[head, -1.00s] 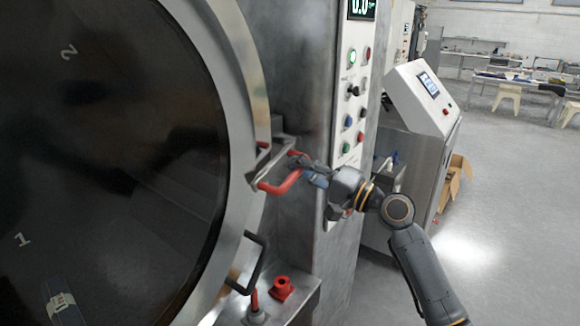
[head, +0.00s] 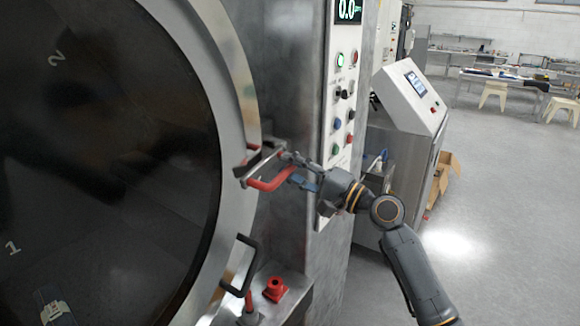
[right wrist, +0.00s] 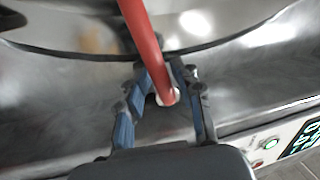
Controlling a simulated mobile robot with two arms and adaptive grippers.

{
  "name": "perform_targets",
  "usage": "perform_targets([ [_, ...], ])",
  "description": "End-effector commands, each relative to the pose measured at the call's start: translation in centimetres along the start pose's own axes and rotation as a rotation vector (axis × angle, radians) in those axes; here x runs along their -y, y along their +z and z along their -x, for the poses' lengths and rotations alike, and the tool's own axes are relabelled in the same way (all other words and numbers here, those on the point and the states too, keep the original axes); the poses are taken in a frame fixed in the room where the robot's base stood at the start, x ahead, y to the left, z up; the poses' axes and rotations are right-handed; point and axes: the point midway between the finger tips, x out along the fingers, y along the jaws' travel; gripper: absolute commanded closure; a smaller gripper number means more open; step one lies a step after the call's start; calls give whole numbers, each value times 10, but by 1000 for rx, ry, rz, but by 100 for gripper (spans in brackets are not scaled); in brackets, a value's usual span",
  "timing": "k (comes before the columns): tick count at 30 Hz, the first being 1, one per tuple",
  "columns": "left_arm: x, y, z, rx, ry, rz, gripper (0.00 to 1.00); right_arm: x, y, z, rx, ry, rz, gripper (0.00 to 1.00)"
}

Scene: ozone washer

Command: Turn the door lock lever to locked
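The door lock lever (head: 268,184) is a bent red bar on a metal bracket at the right rim of the large round door (head: 110,170). In the head view it sticks out to the right, roughly level. My right gripper (head: 297,171) is at the lever's right end, with one finger above it and one below. My left gripper is not in view.
A black door handle (head: 246,262) and a red knob-like part (head: 275,289) are below the lever. A button panel (head: 343,110) with a digital display stands right behind the gripper. A white console (head: 410,95) stands further right, beside open grey floor.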

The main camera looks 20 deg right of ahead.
Motion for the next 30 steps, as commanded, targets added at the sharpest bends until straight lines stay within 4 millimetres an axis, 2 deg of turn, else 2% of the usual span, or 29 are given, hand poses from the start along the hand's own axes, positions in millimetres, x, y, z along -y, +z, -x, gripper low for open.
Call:
perform_targets([
  [9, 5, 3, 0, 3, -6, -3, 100, 3, -1, 1, -2, -4, 5, 61],
  [13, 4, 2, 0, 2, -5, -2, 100, 1, -1, 11, -3, -2, 4, 61],
  [24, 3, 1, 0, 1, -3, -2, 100, 1, -1, 87, -4, -1, 2, 61],
  [30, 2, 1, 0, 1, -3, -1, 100, 1, -1, 115, -3, -3, 3, 61],
])
